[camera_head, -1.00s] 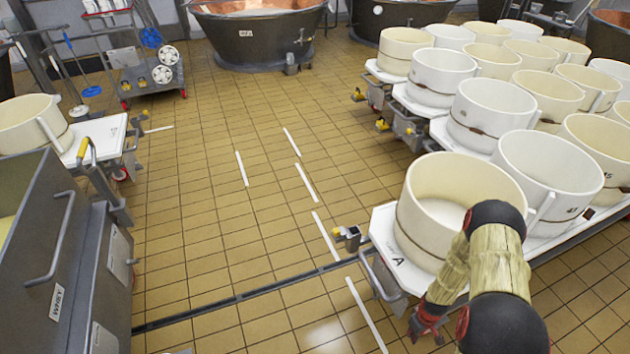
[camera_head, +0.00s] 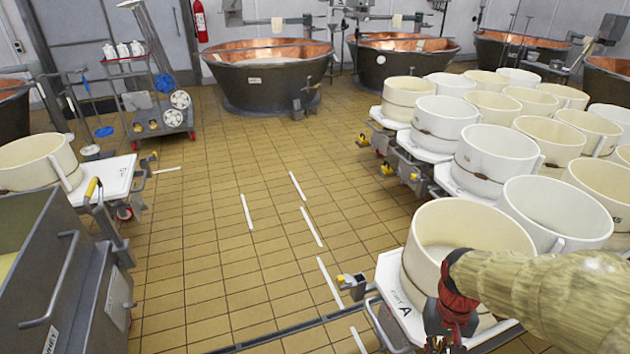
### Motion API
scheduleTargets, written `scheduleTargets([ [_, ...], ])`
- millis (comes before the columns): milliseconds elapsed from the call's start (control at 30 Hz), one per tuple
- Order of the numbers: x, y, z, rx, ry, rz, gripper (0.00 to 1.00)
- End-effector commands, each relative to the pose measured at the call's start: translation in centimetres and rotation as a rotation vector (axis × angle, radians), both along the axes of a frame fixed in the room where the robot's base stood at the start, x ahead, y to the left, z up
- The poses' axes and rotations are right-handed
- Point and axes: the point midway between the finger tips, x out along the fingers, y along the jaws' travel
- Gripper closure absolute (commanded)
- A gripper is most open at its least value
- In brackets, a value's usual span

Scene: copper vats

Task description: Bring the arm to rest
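My gripper (camera_head: 452,340) shows at the bottom right of the head view, hanging from a red wrist below my sleeve-covered arm (camera_head: 550,290). It is in front of the nearest cream mould (camera_head: 470,222), which stands on the white table marked A (camera_head: 392,290). The fingertips are small and partly cut off by the lower edge, so I cannot tell whether they are open or shut. I see no object held.
Several round moulds (camera_head: 555,207) crowd the wheeled tables at right. Copper vats (camera_head: 265,78) stand at the back. A steel whey tank (camera_head: 60,270), a cart (camera_head: 150,100) and another mould (camera_head: 40,163) stand at left. The tiled floor (camera_head: 200,250) between is clear.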

Motion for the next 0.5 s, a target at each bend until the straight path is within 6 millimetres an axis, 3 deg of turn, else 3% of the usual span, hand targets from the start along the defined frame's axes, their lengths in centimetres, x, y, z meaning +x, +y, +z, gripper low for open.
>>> scheduleTargets([
  [33,-0.7,0.7,1.8,-0.002,-0.034,0.006,1.0],
  [200,-2.7,2.9,6.4,-0.002,-0.151,0.036,1.0],
  [500,-4.3,5.6,14.1,-0.02,-0.439,0.114,1.0],
])
